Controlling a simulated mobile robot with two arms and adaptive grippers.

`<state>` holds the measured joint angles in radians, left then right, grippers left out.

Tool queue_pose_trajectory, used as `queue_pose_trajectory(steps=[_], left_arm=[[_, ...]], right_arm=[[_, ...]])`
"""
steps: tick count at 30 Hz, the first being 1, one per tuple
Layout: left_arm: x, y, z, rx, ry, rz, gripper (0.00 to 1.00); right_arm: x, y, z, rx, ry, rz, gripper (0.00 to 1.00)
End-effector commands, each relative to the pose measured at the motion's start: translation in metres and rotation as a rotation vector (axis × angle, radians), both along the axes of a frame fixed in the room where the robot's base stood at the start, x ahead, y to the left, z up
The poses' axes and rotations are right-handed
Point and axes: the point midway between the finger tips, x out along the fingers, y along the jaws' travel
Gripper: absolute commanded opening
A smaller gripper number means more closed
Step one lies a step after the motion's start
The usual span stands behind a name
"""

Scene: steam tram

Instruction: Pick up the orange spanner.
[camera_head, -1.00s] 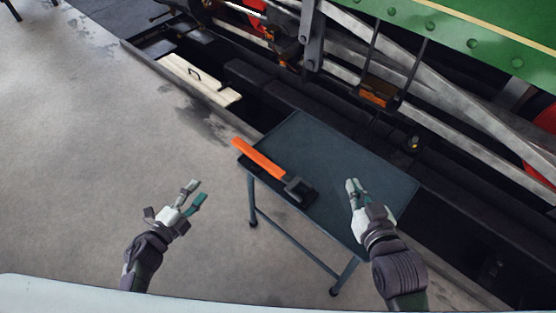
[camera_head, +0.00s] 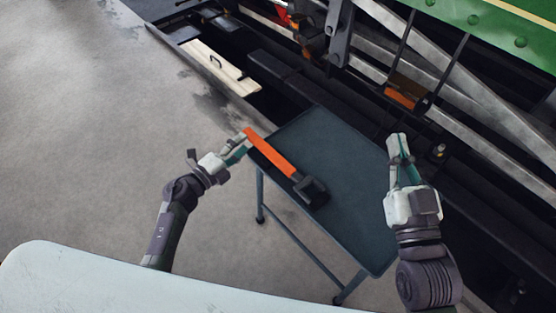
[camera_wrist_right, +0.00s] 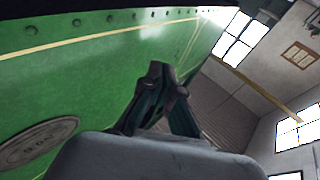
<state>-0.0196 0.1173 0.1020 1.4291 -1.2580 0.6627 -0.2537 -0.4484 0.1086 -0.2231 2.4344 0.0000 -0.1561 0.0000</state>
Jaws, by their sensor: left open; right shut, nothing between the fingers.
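The orange spanner (camera_head: 272,153) has an orange handle and a dark head. It lies on the dark table (camera_head: 345,190) along its left edge, with the handle end at the table's far left corner. My left gripper (camera_head: 242,143) is open, with its fingertips at the handle end; I cannot tell whether they touch it. My right gripper (camera_head: 399,148) is shut and empty, beyond the table's right side in the head view. It also shows in the right wrist view (camera_wrist_right: 158,72), where no spanner is visible.
A green steam tram (camera_head: 500,22) with rods and dark running gear stands along the table's far side. A pale wooden board (camera_head: 220,66) with a handle lies by the track edge. The concrete floor (camera_head: 90,130) at the left is clear.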

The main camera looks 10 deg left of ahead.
Motion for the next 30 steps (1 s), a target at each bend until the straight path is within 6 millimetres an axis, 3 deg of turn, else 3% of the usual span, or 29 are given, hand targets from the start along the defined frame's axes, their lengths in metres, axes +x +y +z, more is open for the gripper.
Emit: queue_pose_trajectory(steps=[7,16,17,25,30], left_arm=[[0.03,-0.018,0.001,-0.003,-0.002,0.0,0.49],[0.035,-0.021,0.003,-0.001,0.0,0.0,0.49],[0.035,-0.021,0.003,-0.001,0.0,0.0,0.47],[0.035,-0.021,0.003,-0.001,0.0,0.0,0.02],[0.035,-0.021,0.003,-0.001,0.0,0.0,0.0]], right_arm=[[-0.012,0.002,0.032,0.058,-0.21,0.013,0.0],[-0.015,0.002,0.04,0.07,-0.251,0.015,0.0],[-0.015,0.002,0.04,0.07,-0.251,0.015,0.0],[-0.015,0.002,0.04,0.07,-0.25,0.015,0.0],[-0.015,0.002,0.04,0.07,-0.249,0.015,0.0]])
